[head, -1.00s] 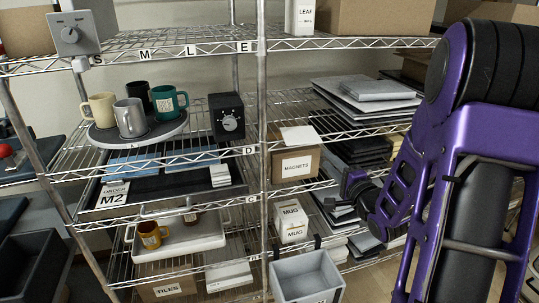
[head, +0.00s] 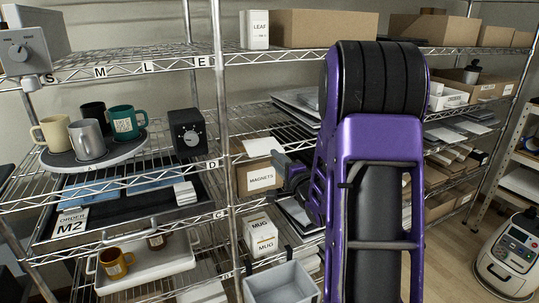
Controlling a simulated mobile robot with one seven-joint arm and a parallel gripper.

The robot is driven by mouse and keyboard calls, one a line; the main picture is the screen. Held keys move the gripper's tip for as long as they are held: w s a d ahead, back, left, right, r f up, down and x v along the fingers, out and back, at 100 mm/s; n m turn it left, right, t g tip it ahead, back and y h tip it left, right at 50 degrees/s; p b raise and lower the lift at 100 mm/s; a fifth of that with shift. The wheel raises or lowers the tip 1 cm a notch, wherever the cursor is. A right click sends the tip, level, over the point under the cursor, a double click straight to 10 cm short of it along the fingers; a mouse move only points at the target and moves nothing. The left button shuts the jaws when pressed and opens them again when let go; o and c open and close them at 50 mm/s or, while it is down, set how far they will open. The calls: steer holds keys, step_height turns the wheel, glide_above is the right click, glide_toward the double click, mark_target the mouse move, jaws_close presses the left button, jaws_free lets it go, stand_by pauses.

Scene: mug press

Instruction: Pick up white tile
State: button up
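A small stack of white tiles (head: 185,192) lies at the right end of the dark mat (head: 140,208) on the left middle shelf. A flat white piece (head: 263,146) lies on top of the MAGNETS box; I cannot tell whether it is a tile. My gripper (head: 279,164) is in front of the MAGNETS box, right of the tile stack and apart from it. It is small and partly hidden by my purple arm, so I cannot tell its opening. Nothing is clearly seen in it.
A round tray (head: 62,163) holds several mugs above the mat. A dial box (head: 188,132) stands beside it. A wire post (head: 222,120) stands between the tiles and my gripper. A grey bin (head: 283,283) hangs below. The MAGNETS box (head: 262,180) is close to my gripper.

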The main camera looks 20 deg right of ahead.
mark_target(272, 148)
steer(key=shift+w+a, duration=0.1)
steer(key=shift+w, duration=1.65)
jaws_close()
steer(key=shift+s+f, duration=0.1)
steer(key=shift+f, duration=0.1)
step_height(272, 148, up, 3)
steer(key=shift+f+p, duration=0.1)
steer(key=shift+p, duration=0.8)
